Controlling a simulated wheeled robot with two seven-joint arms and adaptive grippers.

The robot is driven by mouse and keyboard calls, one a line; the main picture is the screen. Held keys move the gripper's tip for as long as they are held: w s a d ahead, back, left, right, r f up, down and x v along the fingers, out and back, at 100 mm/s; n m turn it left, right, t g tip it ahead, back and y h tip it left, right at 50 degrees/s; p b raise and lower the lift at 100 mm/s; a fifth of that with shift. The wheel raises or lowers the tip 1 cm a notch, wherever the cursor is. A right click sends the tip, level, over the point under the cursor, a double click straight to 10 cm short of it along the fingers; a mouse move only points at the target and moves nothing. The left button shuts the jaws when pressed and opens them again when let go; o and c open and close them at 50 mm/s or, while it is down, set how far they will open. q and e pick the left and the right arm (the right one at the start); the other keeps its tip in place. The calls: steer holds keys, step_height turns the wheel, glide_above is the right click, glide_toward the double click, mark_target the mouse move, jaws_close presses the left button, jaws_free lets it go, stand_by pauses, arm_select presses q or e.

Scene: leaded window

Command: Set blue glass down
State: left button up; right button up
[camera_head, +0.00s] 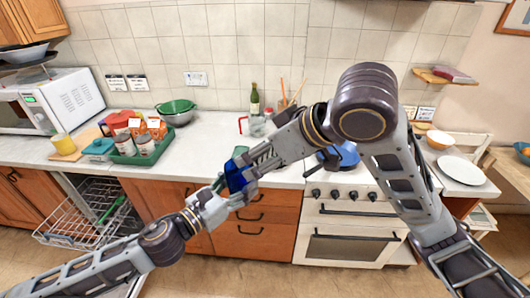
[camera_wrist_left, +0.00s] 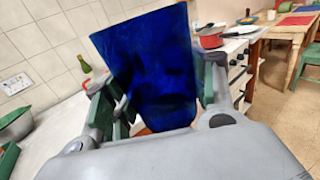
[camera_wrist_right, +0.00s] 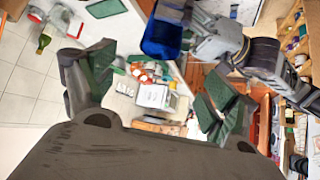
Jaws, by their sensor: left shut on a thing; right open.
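The blue glass (camera_head: 235,176) is held in the air in front of the counter's front edge, above the drawers in the head view. It fills the middle of the left wrist view (camera_wrist_left: 150,65), wide end up and slightly tilted. My left gripper (camera_head: 238,188) is shut on it, with green-padded fingers on both sides. My right gripper (camera_head: 255,165) is close by and partly overlaps the glass in the head view. In the right wrist view it is open (camera_wrist_right: 155,95), with nothing between its fingers, and the glass (camera_wrist_right: 161,38) is beyond the fingertips.
The white counter (camera_head: 212,150) has a clear stretch left of my right gripper. A green tray (camera_head: 146,154) with jars, a green colander (camera_head: 177,108) and a wine bottle (camera_head: 255,99) stand on it. The stove (camera_head: 352,215) is at right. An open dishwasher rack (camera_head: 84,222) is at left.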

mark_target(232, 170)
steer(key=shift+a, duration=0.1)
steer(key=shift+x, duration=5.95)
steer(key=shift+c, duration=0.3)
steer(key=c, duration=1.2)
arm_select(q)
steer(key=o, duration=1.3)
steer(key=shift+f, duration=0.1)
